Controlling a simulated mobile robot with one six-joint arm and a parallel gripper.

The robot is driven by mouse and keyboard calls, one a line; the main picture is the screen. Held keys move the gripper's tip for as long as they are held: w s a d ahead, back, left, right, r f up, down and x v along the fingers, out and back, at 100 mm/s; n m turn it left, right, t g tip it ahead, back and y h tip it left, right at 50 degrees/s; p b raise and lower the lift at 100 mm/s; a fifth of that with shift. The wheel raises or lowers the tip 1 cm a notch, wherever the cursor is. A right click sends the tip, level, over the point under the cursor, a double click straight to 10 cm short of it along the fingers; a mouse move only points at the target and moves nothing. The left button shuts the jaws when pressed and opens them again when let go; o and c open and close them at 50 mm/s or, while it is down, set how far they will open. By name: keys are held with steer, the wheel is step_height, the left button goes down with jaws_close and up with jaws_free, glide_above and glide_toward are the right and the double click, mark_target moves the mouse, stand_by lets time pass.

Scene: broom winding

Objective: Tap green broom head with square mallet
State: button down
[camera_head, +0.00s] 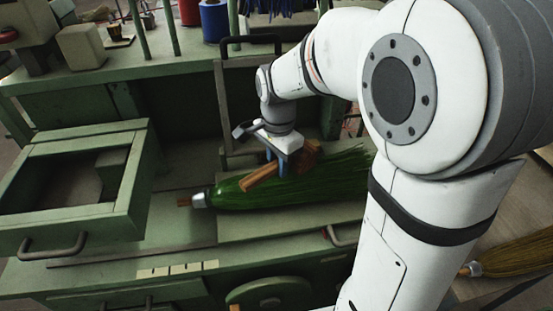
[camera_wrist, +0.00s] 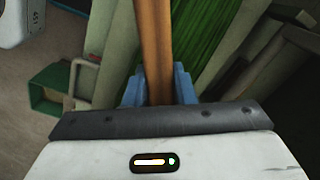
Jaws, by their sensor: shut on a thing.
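The square mallet (camera_head: 262,177) has a wooden handle and a blocky brown head, partly hidden by my gripper. My gripper (camera_head: 283,164) is shut on the mallet's handle with its blue fingers. The handle also runs up between the fingers (camera_wrist: 157,90) in the wrist view (camera_wrist: 154,45). The green broom head (camera_head: 232,196) lies on its side on the bench, its metal collar to the left and its bristles spreading right. The mallet is over the broom head; I cannot tell whether they touch. In the wrist view, the green bristles (camera_wrist: 215,45) show behind and right of the handle.
An open, green drawer (camera_head: 80,195) stands at the left. A blue spool (camera_head: 214,22) and several other items are on the upper shelf. A straw-coloured broom (camera_head: 515,254) lies at the lower right. My arm covers the right side of the bench.

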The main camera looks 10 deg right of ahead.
step_height(320, 180, down, 5)
steer(key=b, duration=0.2)
steer(key=shift+f+b, duration=0.15)
steer(key=shift+b, duration=0.2)
steer(key=shift+r+p, duration=0.5)
steer(key=shift+r, duration=0.05)
step_height(320, 180, up, 6)
steer(key=p, duration=0.4)
steer(key=shift+r+p, duration=0.1)
steer(key=shift+p, duration=0.3)
